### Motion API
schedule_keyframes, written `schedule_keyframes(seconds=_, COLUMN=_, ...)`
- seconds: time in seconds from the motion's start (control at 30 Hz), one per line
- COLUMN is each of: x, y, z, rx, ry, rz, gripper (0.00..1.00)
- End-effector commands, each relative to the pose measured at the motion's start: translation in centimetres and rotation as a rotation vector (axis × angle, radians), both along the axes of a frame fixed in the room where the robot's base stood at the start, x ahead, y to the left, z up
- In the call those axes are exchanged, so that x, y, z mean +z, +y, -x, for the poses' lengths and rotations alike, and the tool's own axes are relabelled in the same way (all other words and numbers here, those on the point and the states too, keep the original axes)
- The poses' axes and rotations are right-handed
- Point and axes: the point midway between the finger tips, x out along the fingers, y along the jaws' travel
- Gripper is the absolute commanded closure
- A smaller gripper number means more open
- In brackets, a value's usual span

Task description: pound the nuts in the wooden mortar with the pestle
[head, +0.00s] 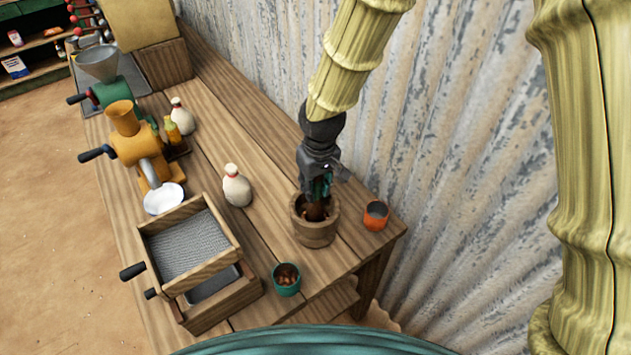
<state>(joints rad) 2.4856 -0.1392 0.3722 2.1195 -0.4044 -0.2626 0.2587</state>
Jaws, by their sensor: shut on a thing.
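The wooden mortar (316,234) stands near the right end of the table. My gripper (320,186) is right above it, shut on the pestle (317,211). The pestle is brown and roughly upright, with its lower end inside the mortar. Some brown bits show around it inside the mortar; most of the inside is hidden by the gripper and pestle. I cannot tell whether the pestle touches the bottom.
An orange cup (376,217) stands close right of the mortar, near the table edge. A green cup (287,280) holding brown nuts is in front. A wooden sieve box (150,232), a white sack-like bottle (237,188) and an orange grinder (133,143) stand left. A corrugated wall (450,130) rises behind.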

Motion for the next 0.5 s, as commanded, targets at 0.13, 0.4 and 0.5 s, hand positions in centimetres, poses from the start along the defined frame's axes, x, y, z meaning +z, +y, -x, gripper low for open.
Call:
schedule_keyframes(seconds=0.13, x=-0.1, y=0.0, z=0.0, rx=0.0, ry=0.0, rz=0.0, gripper=1.0)
schedule_keyframes(seconds=0.4, x=1.6, y=0.0, z=0.0, rx=0.0, ry=0.0, rz=0.0, gripper=1.0)
schedule_keyframes(seconds=0.5, x=2.7, y=0.0, z=0.0, rx=0.0, ry=-0.001, rz=0.0, gripper=1.0)
